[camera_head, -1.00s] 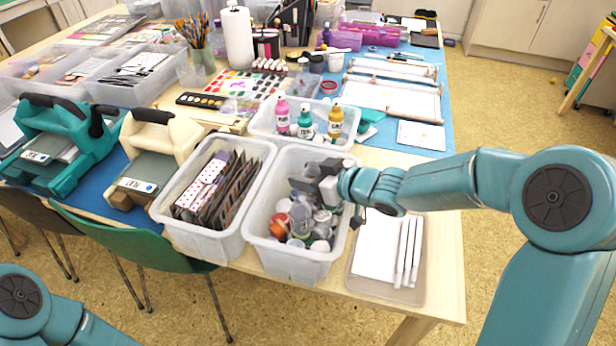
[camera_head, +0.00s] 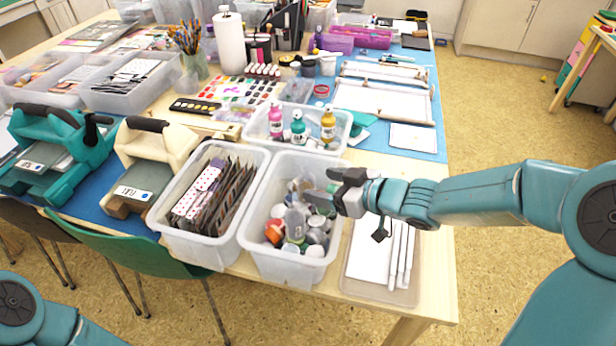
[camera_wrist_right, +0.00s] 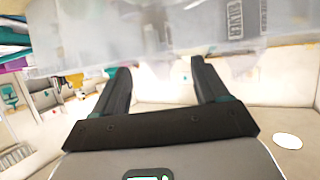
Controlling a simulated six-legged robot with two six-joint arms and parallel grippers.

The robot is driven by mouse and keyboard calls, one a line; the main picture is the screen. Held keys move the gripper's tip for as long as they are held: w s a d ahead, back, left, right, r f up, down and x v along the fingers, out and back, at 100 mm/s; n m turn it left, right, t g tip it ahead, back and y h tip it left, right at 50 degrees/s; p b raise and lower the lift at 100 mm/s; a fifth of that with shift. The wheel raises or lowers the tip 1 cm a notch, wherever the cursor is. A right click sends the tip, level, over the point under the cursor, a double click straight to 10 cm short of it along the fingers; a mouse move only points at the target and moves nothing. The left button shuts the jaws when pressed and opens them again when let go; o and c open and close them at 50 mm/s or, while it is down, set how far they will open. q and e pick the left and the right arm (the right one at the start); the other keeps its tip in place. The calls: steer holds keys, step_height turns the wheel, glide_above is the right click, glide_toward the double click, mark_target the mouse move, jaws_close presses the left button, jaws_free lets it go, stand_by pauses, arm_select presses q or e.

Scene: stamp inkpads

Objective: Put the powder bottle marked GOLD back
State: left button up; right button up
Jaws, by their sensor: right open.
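My right gripper (camera_head: 320,185) reaches in from the right over the right rim of a clear bin (camera_head: 252,240). Its dark fingers are apart, with nothing visible between them; the right wrist view also shows them spread (camera_wrist_right: 160,68). The bin holds several small jars and bottles, among them a clear bottle (camera_head: 295,222) standing near the middle. I cannot read GOLD on any of them. A yellow bottle (camera_head: 328,124) stands with a pink bottle (camera_head: 276,122) and a teal bottle (camera_head: 298,128) in a tray (camera_head: 262,143) behind the bin. My left gripper is out of view.
A second bin (camera_head: 190,235) with dark packets stands left of the jar bin. A board (camera_head: 365,265) with white rods lies to its right. Cream (camera_head: 165,150) and teal (camera_head: 60,140) press machines stand at the left. A blurred translucent wall (camera_wrist_right: 210,35) fills the upper wrist view.

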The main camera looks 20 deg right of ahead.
steer(key=p+v, duration=0.1)
steer(key=v, duration=0.3)
steer(key=shift+s+d+r, duration=0.15)
steer(key=shift+s+d, duration=0.05)
steer(key=shift+s, duration=0.1)
